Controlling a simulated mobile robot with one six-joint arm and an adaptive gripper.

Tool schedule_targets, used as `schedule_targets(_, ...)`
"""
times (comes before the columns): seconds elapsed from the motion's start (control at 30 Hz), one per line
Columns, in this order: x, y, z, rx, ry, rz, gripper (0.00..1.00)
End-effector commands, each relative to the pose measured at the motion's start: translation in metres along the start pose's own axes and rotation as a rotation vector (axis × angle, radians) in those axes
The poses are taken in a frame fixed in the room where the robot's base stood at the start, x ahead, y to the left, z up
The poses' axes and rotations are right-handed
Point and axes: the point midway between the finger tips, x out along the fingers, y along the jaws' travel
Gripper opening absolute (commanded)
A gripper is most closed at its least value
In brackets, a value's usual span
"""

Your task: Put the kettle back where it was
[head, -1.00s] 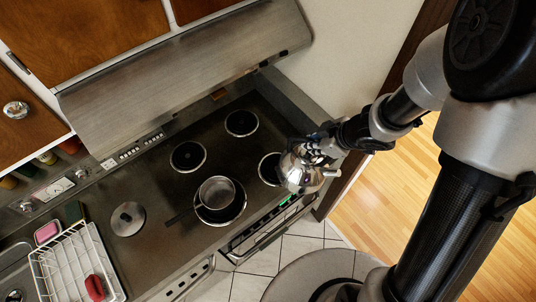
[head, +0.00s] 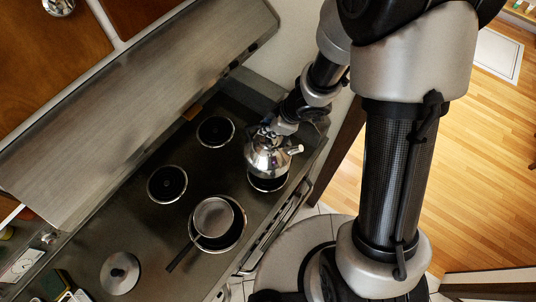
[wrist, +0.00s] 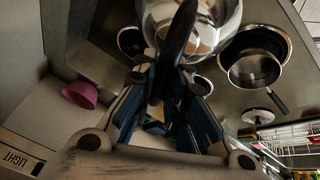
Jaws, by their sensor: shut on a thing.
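The kettle (head: 266,158) is shiny metal with a pale-tipped spout pointing right. In the head view it hangs or stands over the right front burner (head: 268,184), hiding its far part; I cannot tell whether it touches the hob. My gripper (head: 274,131) is at the top of the kettle. In the wrist view my gripper (wrist: 166,88) is shut on the kettle's black handle (wrist: 180,45), with the kettle's metal body (wrist: 213,32) beyond it.
A saucepan (head: 213,217) sits on the front left burner, its handle toward the lower left. A lid (head: 120,272) lies on the counter. The back burner (head: 215,131) and left burner (head: 167,184) are bare. The hood (head: 150,110) overhangs the back. A pink bowl (wrist: 80,94) shows in the wrist view.

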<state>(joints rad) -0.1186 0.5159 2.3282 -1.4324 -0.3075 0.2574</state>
Motion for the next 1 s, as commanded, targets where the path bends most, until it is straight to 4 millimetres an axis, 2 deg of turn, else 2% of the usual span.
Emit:
schedule_targets(0.03,0.018,-0.004,0.007,0.001,0.002,0.0,0.0)
schedule_targets(0.3,0.067,-0.014,0.028,0.002,0.002,0.0,0.0)
schedule_targets(0.57,0.083,-0.018,0.035,0.0,0.002,0.001,0.0)
schedule_targets(0.8,0.114,-0.025,0.049,0.001,0.002,0.0,0.0)
schedule_targets(1.0,0.117,-0.025,0.05,0.0,0.003,0.003,0.0)
